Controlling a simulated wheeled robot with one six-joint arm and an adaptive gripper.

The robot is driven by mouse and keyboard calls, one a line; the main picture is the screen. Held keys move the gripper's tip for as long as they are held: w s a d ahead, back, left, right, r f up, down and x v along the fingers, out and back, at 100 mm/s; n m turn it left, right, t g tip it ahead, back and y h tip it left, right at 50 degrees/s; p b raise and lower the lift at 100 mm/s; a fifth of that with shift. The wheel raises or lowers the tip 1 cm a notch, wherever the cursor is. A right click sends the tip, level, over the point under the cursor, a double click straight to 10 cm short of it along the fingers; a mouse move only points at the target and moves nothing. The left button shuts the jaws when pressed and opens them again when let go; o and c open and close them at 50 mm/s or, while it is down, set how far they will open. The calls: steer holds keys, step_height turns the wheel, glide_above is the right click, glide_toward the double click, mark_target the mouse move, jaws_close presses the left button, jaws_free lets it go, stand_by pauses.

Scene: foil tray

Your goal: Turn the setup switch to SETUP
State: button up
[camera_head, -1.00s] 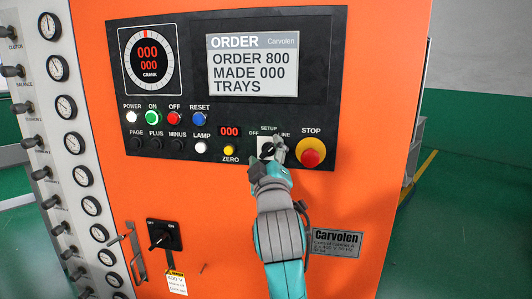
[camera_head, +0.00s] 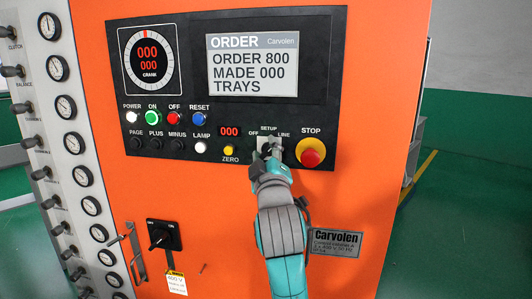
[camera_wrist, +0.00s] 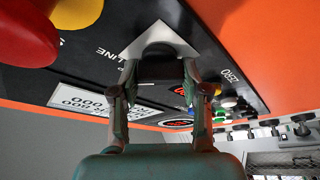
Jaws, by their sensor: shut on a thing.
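The setup switch is a black knob (camera_wrist: 160,66) on a pale square plate (camera_wrist: 185,45) in the wrist view. In the head view its plate (camera_head: 261,141) sits below the SETUP label, between OFF and LINE, and is mostly hidden by my gripper. My gripper (camera_head: 268,147) reaches up to it from below. In the wrist view my gripper (camera_wrist: 160,75) has one finger on each side of the knob and is shut on it. The knob's pointing direction cannot be told from these frames.
The red STOP button (camera_head: 311,152) on its yellow base stands close right of my gripper. The yellow ZERO button (camera_head: 229,151) is close left. The display (camera_head: 253,64) reads ORDER 800, MADE 000. A separate black rotary switch (camera_head: 163,235) sits lower left.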

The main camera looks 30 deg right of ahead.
steer(key=n+y, duration=0.1)
steer(key=n, duration=0.4)
steer(key=shift+g+y, duration=0.4)
steer(key=shift+f+n+g+y, duration=0.1)
steer(key=shift+n+g+y, duration=0.45)
steer(key=shift+n, duration=1.45)
steer(key=o, duration=1.1)
steer(key=shift+o, duration=0.2)
steer(key=v, duration=0.7)
steer(key=shift+s+a, duration=0.15)
steer(key=shift+s, duration=0.1)
